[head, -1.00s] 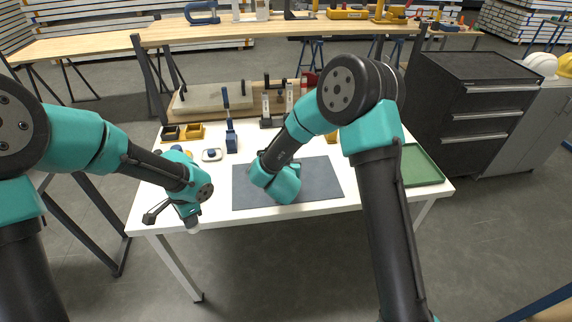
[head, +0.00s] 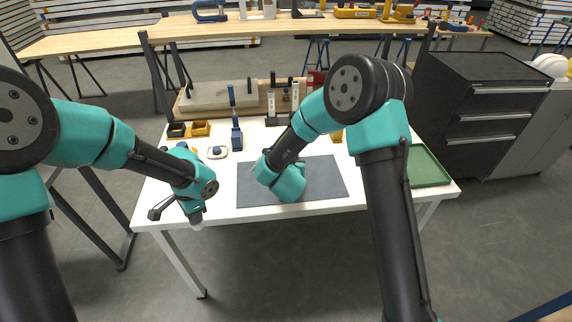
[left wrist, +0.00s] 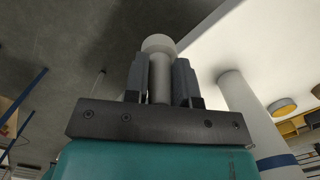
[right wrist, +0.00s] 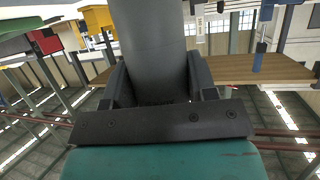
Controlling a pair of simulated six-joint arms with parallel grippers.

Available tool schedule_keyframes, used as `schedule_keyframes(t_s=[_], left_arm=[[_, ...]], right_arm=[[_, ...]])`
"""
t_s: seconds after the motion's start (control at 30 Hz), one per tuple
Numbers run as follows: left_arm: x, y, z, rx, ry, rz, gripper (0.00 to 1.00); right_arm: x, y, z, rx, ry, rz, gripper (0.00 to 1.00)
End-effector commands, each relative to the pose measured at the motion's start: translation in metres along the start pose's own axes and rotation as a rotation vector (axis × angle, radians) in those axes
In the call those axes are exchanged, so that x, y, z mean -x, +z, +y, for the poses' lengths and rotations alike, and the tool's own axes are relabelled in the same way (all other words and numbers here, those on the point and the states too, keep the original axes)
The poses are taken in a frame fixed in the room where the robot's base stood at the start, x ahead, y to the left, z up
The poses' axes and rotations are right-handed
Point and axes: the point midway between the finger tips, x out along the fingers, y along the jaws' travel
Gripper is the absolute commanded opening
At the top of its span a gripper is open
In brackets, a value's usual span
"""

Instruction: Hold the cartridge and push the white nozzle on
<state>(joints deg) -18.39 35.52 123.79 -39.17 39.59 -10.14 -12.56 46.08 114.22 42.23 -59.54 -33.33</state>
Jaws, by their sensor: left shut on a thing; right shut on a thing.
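My left gripper (head: 196,219) hangs at the table's front left edge, pointing down. In the left wrist view its fingers (left wrist: 160,76) are shut on a slim pale piece with a round end (left wrist: 158,44), which looks like the white nozzle; its tip (head: 197,227) shows below the gripper in the head view. My right gripper (right wrist: 158,80) is shut on a wide grey cylinder (right wrist: 150,35), which looks like the cartridge. In the head view my own right arm hides this gripper and most of what it holds, over the dark mat (head: 325,178). The two held pieces are apart.
Small orange bins (head: 197,129), a blue-handled tool (head: 236,130) and a clamp stand (head: 271,108) line the back. A green tray (head: 428,167) lies at the right. The mat's right part is clear.

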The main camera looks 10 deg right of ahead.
Motion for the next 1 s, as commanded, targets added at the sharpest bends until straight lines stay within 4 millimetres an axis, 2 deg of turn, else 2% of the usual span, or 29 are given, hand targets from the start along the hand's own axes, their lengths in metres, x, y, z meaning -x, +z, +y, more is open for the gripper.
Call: schedule_keyframes(t_s=[0.27,0.43,0.57,0.8,1.0], left_arm=[[0.002,-0.004,-0.002,-0.016,-0.004,0.0,0.02],[0.013,-0.023,-0.013,-0.101,-0.022,0.001,0.02],[0.029,-0.05,-0.026,-0.224,-0.045,-0.001,0.02],[0.069,-0.11,-0.045,-0.508,-0.089,-0.007,0.02],[0.105,-0.158,-0.052,-0.748,-0.117,-0.011,0.02]], right_arm=[[0.0,0.0,0.0,0.0,0.0,0.0,0.24],[0.0,0.0,0.0,0.0,0.0,0.0,0.24],[0.0,0.0,0.0,0.0,0.0,0.0,0.24],[0.0,0.0,0.0,0.0,0.0,0.0,0.24],[0.0,0.0,0.0,0.0,0.0,0.0,0.24]])
